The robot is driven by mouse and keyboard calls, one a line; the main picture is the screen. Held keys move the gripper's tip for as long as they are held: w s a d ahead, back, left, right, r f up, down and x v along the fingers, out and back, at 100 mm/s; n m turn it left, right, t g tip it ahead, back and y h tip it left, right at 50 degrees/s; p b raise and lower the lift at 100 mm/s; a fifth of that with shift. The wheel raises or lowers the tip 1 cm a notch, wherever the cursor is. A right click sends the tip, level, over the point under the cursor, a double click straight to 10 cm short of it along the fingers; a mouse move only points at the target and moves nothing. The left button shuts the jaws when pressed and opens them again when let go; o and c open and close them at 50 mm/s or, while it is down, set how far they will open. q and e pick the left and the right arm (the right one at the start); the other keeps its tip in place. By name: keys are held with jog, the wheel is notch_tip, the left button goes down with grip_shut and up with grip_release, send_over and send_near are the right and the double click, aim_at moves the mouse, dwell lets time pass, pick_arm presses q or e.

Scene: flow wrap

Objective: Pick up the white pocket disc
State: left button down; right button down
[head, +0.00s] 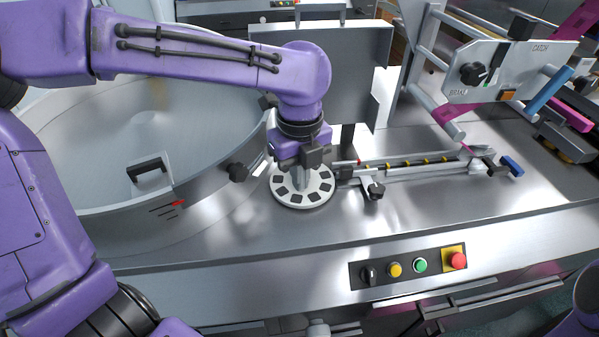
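The white pocket disc (303,198) is a round white plate with several dark square pockets around its rim. It lies flat on the steel machine top, between the large round bowl and the feed rail. My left gripper (302,176) points down over the middle of the disc, at its hub. The wrist hides the far part of the disc and most of the hub. The fingers are small and dark here, so I cannot tell whether they are closed on the hub. My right gripper is not in view; only a bit of purple arm shows at the lower right edge.
The large steel bowl (90,203) fills the left, with a black knob (237,172) on its wall near the disc. A rail (425,170) with yellow marks runs right from the disc, with a black knob (376,191) beside it. A button panel (408,267) sits on the front face.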

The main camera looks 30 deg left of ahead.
pick_arm(q)
jog(key=c, duration=0.5)
grip_release()
jog(key=shift+a, duration=0.15)
jog(key=shift+o, duration=0.6)
jog(key=shift+r, duration=0.15)
